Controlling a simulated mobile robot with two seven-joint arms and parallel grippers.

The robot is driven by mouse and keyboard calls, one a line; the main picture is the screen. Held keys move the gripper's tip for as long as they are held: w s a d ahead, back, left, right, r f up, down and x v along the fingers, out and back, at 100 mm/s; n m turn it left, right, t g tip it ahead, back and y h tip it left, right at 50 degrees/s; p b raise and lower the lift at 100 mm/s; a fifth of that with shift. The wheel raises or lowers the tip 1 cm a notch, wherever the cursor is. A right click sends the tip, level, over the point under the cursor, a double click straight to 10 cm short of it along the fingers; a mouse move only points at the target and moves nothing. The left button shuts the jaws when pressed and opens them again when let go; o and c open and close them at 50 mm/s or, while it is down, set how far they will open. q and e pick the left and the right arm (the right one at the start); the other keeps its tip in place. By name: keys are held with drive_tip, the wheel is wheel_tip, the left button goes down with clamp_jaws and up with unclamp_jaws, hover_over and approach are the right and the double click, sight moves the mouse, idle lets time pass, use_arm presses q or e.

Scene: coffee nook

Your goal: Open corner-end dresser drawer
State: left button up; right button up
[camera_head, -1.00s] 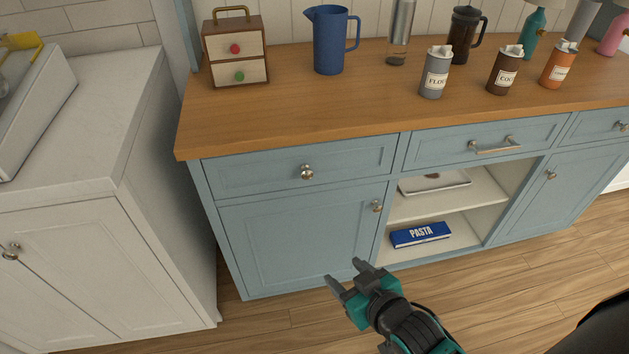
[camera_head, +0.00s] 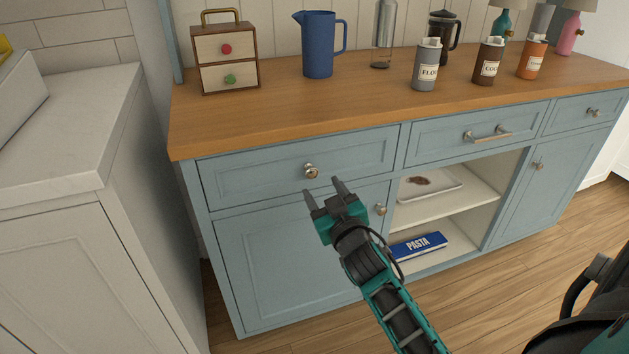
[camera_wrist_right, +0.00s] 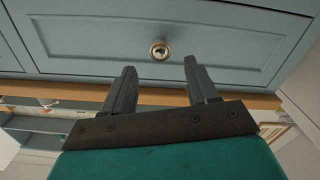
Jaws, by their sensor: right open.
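The blue dresser's left drawer (camera_head: 270,169), nearest the corner, is closed flush with the front. Its round metal knob (camera_head: 311,171) is in plain view, and the knob also shows in the right wrist view (camera_wrist_right: 160,49), just beyond the gap between the fingers. My right gripper (camera_head: 324,188) is open and empty, just below and in front of the knob, not touching it. In the right wrist view the two dark fingers (camera_wrist_right: 161,80) stand apart. My left gripper is not seen in the head view.
A white counter (camera_head: 75,115) stands to the left. The wooden dresser top (camera_head: 290,108) holds a small drawer box (camera_head: 226,60), a blue pitcher (camera_head: 318,45) and several canisters. An open shelf at the right holds a blue pasta box (camera_head: 418,246) and a tray (camera_head: 432,186).

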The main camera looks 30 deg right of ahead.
sight(313, 174)
drive_tip(key=b+x, duration=0.1)
drive_tip(key=x, duration=0.5)
clamp_jaws()
idle(0.5)
